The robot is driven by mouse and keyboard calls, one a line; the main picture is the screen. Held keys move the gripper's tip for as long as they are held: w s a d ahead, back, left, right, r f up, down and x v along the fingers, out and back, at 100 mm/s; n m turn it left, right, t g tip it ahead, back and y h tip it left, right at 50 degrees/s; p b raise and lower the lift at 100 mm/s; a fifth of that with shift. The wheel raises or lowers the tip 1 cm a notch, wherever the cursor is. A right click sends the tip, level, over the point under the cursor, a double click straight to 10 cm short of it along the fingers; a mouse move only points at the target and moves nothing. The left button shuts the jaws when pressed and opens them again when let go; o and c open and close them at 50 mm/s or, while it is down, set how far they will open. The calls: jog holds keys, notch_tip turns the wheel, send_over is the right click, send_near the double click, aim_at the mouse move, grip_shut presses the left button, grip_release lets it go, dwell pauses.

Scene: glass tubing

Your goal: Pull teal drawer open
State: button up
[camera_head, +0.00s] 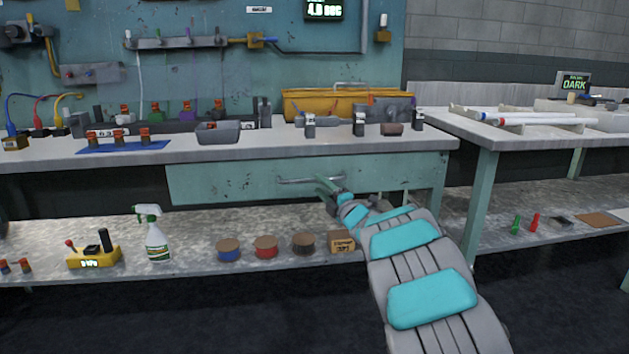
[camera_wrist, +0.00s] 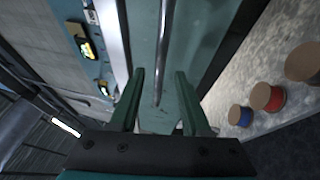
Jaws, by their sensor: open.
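The teal drawer (camera_head: 240,181) sits under the workbench top, and its front looks closed, flush with the bench. A metal bar handle (camera_head: 297,181) runs across the drawer front. My gripper (camera_head: 326,185) is at the right end of the handle in the head view. In the wrist view, my gripper (camera_wrist: 159,85) is open, with its two green fingers apart. The handle (camera_wrist: 163,60) lies between the lines of the fingers there, ahead of and reaching down to them. I cannot tell whether either finger touches it. The drawer front (camera_wrist: 190,50) fills the middle behind it.
The lower shelf (camera_head: 195,225) holds a spray bottle (camera_head: 157,236), several spools (camera_head: 265,247) and a small box (camera_head: 342,243) below the drawer. The benchtop (camera_head: 60,160) above carries a grey bin (camera_head: 219,132). A second table (camera_head: 490,130) stands at right. The dark floor in front is clear.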

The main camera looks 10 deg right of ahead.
aim_at(315, 181)
jog(key=x, duration=0.3)
jog(key=shift+w, duration=0.15)
jog(key=shift+w+a, duration=0.1)
jog(key=shift+w, duration=0.2)
jog(key=shift+c, duration=0.4)
grip_shut()
dwell(0.7)
